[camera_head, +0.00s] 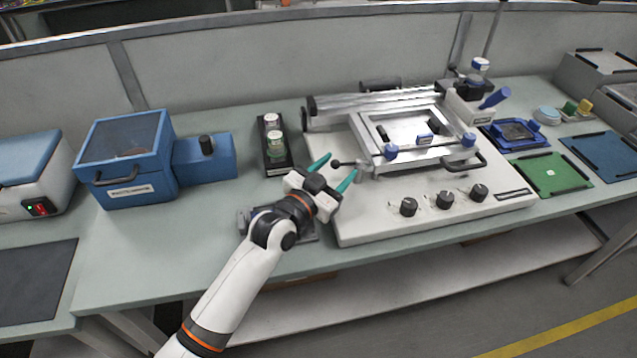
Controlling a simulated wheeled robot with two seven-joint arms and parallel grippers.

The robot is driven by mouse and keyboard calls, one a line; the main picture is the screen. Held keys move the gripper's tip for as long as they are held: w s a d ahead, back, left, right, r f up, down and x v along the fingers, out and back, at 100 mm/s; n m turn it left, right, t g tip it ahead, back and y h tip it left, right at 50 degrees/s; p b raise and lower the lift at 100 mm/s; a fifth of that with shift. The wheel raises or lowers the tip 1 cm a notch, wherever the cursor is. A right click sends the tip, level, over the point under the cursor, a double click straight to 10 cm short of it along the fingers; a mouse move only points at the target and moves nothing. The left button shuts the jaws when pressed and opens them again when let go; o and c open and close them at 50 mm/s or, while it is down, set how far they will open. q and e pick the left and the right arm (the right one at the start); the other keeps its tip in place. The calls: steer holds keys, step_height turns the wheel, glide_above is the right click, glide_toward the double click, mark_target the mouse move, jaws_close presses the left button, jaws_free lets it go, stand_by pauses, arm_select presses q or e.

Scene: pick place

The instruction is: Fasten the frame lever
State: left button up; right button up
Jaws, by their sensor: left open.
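The frame (437,162) is a silver metal rectangle lying on the white machine (376,222) in the middle right of the head view. A small lever (347,163) with a dark round knob sticks out from the frame's left front corner. My left gripper (333,166) is open with its two green fingertips spread. The fingertips are beside the lever's knob, close to it; I cannot tell whether they touch it. Nothing shows held between the fingers. My right gripper is not in view.
A blue box with a clear lid (126,165) stands at the left. A black tray with small jars (273,148) stands behind my gripper. A green mat (550,174) and a blue tray (514,133) lie at the right. Black knobs (444,199) line the machine's front.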

arm_select(q)
steer(key=v, duration=1)
steer(key=shift+s+a, duration=0.25)
steer(key=shift+a, duration=0.05)
